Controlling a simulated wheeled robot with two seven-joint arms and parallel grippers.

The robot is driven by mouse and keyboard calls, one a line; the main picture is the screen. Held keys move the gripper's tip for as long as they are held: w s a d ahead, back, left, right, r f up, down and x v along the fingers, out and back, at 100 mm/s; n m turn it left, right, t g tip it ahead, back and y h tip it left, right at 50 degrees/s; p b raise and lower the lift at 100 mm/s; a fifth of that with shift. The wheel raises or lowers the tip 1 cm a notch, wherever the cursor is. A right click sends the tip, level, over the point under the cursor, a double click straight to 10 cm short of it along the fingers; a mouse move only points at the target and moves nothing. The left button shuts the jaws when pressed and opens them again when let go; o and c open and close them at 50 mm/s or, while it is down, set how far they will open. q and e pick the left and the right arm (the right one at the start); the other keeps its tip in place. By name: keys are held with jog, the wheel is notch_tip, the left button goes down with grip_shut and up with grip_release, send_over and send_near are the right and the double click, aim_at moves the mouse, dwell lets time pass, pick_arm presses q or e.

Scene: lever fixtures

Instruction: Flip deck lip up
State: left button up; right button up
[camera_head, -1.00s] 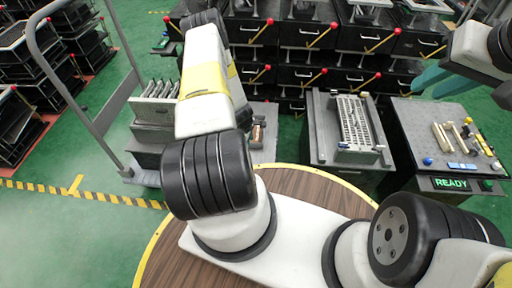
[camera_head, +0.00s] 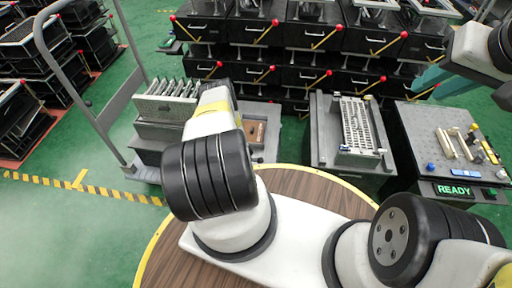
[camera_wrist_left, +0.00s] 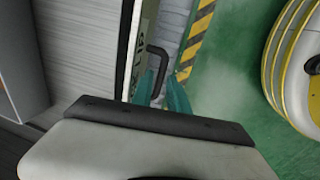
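In the left wrist view, my left gripper (camera_wrist_left: 161,82) has its two teal fingers apart, one on each side of the lower end of a black bar handle (camera_wrist_left: 158,52). I cannot tell whether they touch it. The handle stands off a narrow lettered panel (camera_wrist_left: 143,45); I cannot tell for sure whether this is the deck lip. In the head view my left arm reaches forward and hides its own gripper. My right gripper (camera_head: 432,80) shows as teal fingers at the upper right, partly hidden, away from the handle.
A grey trolley (camera_head: 118,82) with upright plates (camera_head: 168,88) stands ahead left. Black units with red-knobbed levers (camera_head: 262,32) line the back. A grey bench with a slotted plate (camera_head: 358,125) and a READY panel (camera_head: 453,190) are at right. Green floor (camera_head: 60,225) is clear at left.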

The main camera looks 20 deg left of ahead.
pick_arm(q)
jog(key=shift+f, duration=0.15)
grip_shut()
dwell(1.4)
